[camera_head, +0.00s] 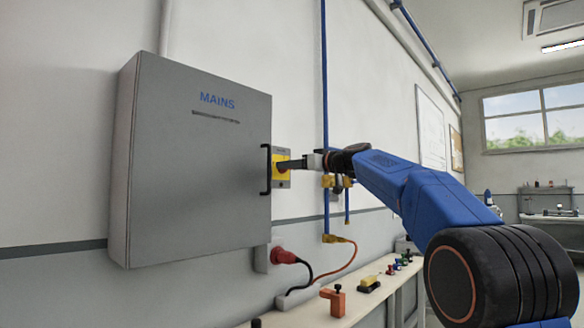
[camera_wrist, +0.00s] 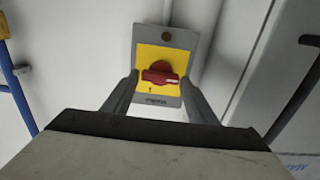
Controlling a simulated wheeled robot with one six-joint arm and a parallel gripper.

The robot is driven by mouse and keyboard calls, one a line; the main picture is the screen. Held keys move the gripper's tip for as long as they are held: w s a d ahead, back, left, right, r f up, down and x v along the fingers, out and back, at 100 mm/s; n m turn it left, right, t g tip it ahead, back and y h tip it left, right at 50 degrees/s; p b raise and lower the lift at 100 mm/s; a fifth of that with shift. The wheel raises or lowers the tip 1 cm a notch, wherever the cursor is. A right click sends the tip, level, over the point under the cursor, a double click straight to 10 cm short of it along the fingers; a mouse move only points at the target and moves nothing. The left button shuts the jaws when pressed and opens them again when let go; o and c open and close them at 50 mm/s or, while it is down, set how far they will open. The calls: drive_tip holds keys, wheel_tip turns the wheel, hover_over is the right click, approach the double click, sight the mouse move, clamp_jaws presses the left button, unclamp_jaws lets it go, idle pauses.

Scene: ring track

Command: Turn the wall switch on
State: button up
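The wall switch is a red rotary knob (camera_wrist: 160,74) on a yellow face (camera_wrist: 178,56) with a grey backing plate (camera_wrist: 145,36). In the wrist view its handle lies roughly crosswise, between my two fingers. In the head view the switch's yellow face (camera_head: 281,154) shows just right of the grey MAINS cabinet, and my gripper covers most of the knob. My gripper (camera_wrist: 159,82) is open, with one finger on each side of the knob and gaps visible. Whether the fingertips reach around the knob or stop short of it, I cannot tell.
The MAINS cabinet (camera_head: 190,170) with its black handle (camera_head: 266,170) stands out from the wall close left of the switch. A blue pipe (camera_head: 325,110) runs up the wall to the right. A shelf (camera_head: 350,300) with small parts lies below.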

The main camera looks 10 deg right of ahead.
drive_tip(key=c, duration=0.6)
drive_tip(key=shift+m, duration=0.3)
drive_tip(key=shift+w+d+f+m, duration=0.1)
drive_tip(key=shift+f+m, duration=0.05)
drive_tip(key=shift+m, duration=4.15)
drive_tip(key=shift+w+d+f+m, duration=0.1)
drive_tip(key=shift+m, duration=4.2)
drive_tip(key=shift+o, duration=0.2)
drive_tip(key=o, duration=1)
drive_tip(key=shift+o, duration=0.2)
